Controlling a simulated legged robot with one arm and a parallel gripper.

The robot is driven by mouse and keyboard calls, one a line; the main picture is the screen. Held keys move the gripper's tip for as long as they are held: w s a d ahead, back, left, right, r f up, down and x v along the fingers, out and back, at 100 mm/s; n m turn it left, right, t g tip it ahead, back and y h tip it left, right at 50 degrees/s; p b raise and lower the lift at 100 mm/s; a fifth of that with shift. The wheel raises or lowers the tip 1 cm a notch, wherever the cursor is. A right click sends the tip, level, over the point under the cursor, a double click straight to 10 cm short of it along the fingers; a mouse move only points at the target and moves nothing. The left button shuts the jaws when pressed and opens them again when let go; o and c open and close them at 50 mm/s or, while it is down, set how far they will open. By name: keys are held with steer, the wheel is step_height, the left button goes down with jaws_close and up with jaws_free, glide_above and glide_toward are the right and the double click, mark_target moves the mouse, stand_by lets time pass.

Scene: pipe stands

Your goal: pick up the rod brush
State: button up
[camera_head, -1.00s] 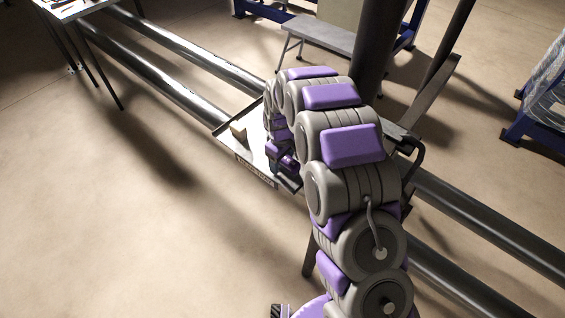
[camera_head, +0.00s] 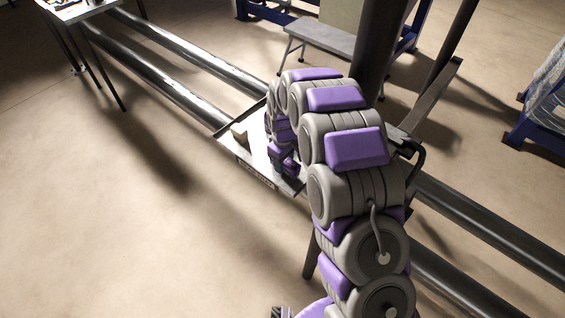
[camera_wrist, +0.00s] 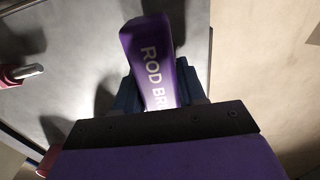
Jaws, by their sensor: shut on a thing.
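The handle's near end is hidden behind my gripper's dark mount. In the head view my gripper (camera_head: 284,168) is low over the pale tray (camera_head: 258,155), partly hidden by my arm. I cannot make out the brush separately there, nor tell whether it still touches the tray.
A small tan block (camera_head: 240,134) sits on the tray left of my gripper. A red-handled tool with a metal tip (camera_wrist: 22,74) lies left in the wrist view. Long dark pipes (camera_head: 180,65) run diagonally past the tray. A dark upright post (camera_head: 378,50) stands behind my arm.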

step_height(320, 180, up, 3)
steer(key=shift+d+r+p, duration=0.15)
steer(key=shift+r+p, duration=0.05)
steer(key=shift+p, duration=0.4)
steer(key=s+r+p, duration=0.1)
steer(key=s+p, duration=0.1)
steer(key=s, duration=1.4)
steer(key=shift+p, duration=0.4)
steer(key=o, duration=0.5)
steer(key=c, duration=0.4)
steer(key=shift+o, duration=0.2)
